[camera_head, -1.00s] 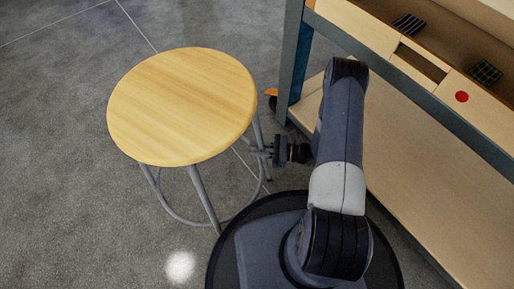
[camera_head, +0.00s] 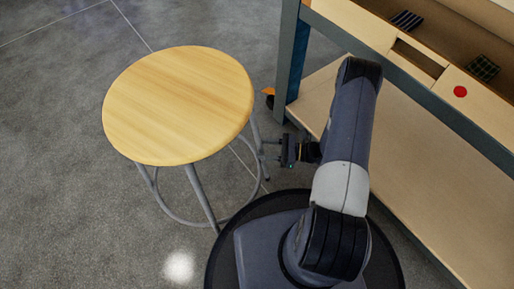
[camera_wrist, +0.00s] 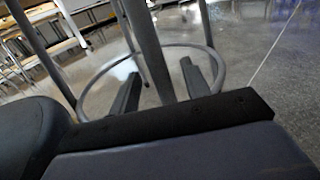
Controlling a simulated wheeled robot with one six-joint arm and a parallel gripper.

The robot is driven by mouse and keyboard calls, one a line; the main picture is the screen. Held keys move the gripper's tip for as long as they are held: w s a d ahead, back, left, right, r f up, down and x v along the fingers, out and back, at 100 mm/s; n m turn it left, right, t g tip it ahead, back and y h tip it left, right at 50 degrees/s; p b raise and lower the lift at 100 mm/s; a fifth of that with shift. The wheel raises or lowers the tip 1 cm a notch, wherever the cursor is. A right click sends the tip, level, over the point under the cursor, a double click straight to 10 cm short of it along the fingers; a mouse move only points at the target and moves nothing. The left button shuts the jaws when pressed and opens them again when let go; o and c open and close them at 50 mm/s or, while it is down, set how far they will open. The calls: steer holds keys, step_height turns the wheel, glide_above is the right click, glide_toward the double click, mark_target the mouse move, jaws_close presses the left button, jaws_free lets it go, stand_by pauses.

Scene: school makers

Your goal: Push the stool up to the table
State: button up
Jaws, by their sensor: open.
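The stool (camera_head: 180,105) has a round light-wood seat and grey metal legs with a ring low down. It stands upright on the floor at the left of the head view. The table (camera_head: 292,60), with a blue-grey frame and a lower wooden shelf, is at the right, with a gap between it and the seat. My gripper (camera_head: 272,151) is beside the stool's right side, below seat height. In the wrist view my gripper (camera_wrist: 160,90) has its two fingers apart, with a stool leg (camera_wrist: 150,50) showing between them. I cannot tell whether they touch it.
On the table are a red disc (camera_head: 460,91) and two dark patterned cloth pieces (camera_head: 407,20) (camera_head: 483,68). An orange and black thing (camera_head: 269,96) is on the floor by the table leg. The floor left of the stool is clear.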

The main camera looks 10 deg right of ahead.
steer(key=shift+b+v, duration=0.35)
steer(key=shift+v, duration=1.6)
steer(key=p+x, duration=0.1)
steer(key=x, duration=0.6)
steer(key=shift+a+p, duration=0.3)
steer(key=shift+p, duration=0.05)
